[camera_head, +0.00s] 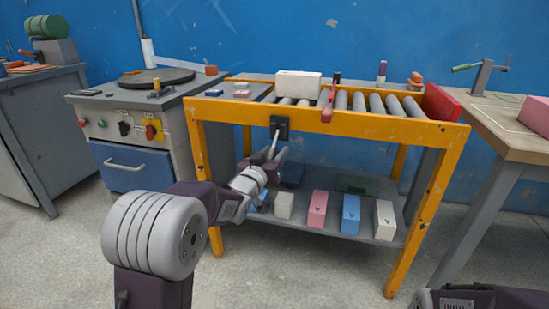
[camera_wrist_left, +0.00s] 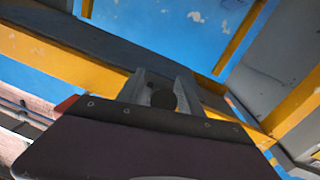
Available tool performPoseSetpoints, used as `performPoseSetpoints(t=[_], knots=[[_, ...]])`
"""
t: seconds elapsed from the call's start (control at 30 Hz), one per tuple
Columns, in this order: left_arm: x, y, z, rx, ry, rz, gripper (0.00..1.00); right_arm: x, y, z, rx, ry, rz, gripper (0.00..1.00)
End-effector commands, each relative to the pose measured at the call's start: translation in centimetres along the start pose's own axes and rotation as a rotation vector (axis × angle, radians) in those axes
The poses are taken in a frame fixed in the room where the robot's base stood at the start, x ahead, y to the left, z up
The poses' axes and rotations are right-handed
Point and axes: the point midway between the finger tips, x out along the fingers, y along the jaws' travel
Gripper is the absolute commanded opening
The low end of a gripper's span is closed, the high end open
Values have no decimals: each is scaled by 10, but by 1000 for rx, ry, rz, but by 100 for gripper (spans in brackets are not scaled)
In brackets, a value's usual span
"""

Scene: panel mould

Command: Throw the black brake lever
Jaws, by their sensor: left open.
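The brake lever's black mounting plate (camera_head: 280,127) is on the front rail of the yellow roller-conveyor frame (camera_head: 350,127). A thin lever rod (camera_head: 273,145) slants down from it towards my left gripper (camera_head: 276,155), whose fingers are just below the plate. The rod's lower end is hidden among the fingers. In the left wrist view a dark round knob (camera_wrist_left: 163,99) shows between the two open fingers of the left gripper (camera_wrist_left: 162,86). I cannot tell whether they touch it. Part of my right arm shows at the bottom right, but its gripper is out of view.
A white block (camera_head: 298,84) lies on the rollers, beside an upright red lever (camera_head: 330,103). Several coloured blocks stand on the lower shelf (camera_head: 340,222). A grey cabinet (camera_head: 120,120) stands left, a wooden-topped bench (camera_head: 515,130) right. The floor in front is clear.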

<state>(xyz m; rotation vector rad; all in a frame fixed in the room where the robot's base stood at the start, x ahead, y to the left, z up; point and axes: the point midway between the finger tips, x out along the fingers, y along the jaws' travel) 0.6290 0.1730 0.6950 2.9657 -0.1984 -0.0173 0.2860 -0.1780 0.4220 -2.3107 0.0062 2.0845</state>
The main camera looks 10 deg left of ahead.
Motion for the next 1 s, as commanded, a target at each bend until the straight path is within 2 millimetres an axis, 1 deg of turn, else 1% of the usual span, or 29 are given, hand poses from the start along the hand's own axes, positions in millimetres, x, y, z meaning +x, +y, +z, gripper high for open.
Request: performPoseSetpoints(t=[0.23,0.27,0.3,0.37,0.4,1.0], knots=[[2,0,0,0,-1,0,43,0,0,0,0,0,0,36],[2,0,0,0,0,0,38,0,0,0,0,0,0,36],[2,0,0,0,0,0,27,0,0,0,0,0,0,36],[2,0,0,0,0,0,10,0,0,0,0,0,0,36],[2,0,0,0,0,0,0,0,0,0,0,0,0,36],[1,0,0,0,0,0,0,0,0,0,0,0,0,36]])
